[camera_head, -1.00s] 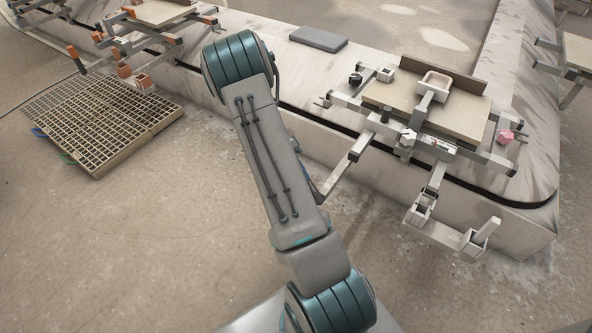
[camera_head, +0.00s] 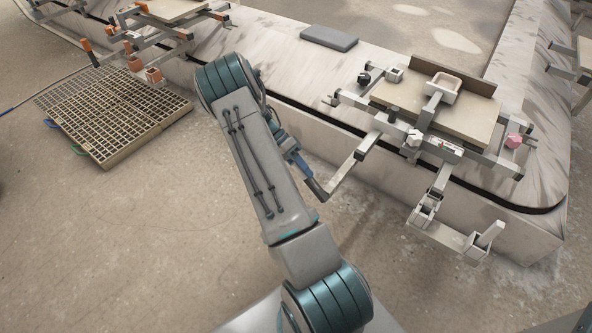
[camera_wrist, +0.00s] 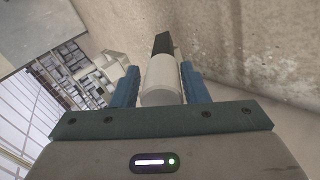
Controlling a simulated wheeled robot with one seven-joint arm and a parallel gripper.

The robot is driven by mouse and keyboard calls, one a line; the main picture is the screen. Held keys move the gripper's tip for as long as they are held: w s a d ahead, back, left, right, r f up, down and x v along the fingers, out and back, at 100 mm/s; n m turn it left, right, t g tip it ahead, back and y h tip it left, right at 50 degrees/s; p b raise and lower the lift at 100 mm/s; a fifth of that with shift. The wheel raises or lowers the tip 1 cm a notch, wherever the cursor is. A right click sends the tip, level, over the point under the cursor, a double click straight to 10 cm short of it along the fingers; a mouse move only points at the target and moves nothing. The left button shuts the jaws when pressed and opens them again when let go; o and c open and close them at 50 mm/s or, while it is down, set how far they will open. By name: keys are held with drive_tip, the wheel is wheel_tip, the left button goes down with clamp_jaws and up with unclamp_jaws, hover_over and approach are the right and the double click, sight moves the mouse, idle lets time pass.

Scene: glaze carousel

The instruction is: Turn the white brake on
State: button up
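A white cylinder (camera_wrist: 160,82) with a dark block beyond it lies between the two blue fingers of my gripper (camera_wrist: 160,88). It fills the gap and the fingers look closed on its sides. In the head view, my gripper (camera_head: 303,170) is partly hidden behind my arm. Its blue part points down-right at a dark end beside a light grey bar (camera_head: 352,172) at the carousel's front. A white knob (camera_head: 413,139) sits on the front of the right-hand station (camera_head: 470,118). Which part is the white brake is not clear from the head view.
A pale carousel bed (camera_head: 285,65) runs across the back. A grey slab (camera_head: 329,39) lies on it. A metal bracket (camera_head: 455,236) juts from its front at right. A tan grate (camera_head: 110,112) lies on the floor at left. The foreground floor is clear.

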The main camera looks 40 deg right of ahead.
drive_tip(key=shift+o, duration=0.5)
drive_tip(key=shift+d, duration=0.15)
drive_tip(key=shift+w+a, duration=0.1)
drive_tip(key=shift+a, duration=0.1)
drive_tip(key=shift+w+a+r, duration=0.15)
drive_tip(key=shift+w+r, duration=0.05)
drive_tip(key=shift+w, duration=0.15)
drive_tip(key=p+v, duration=0.3)
drive_tip(key=v, duration=1)
drive_tip(key=shift+s+r, duration=0.1)
drive_tip(key=shift+s, duration=0.05)
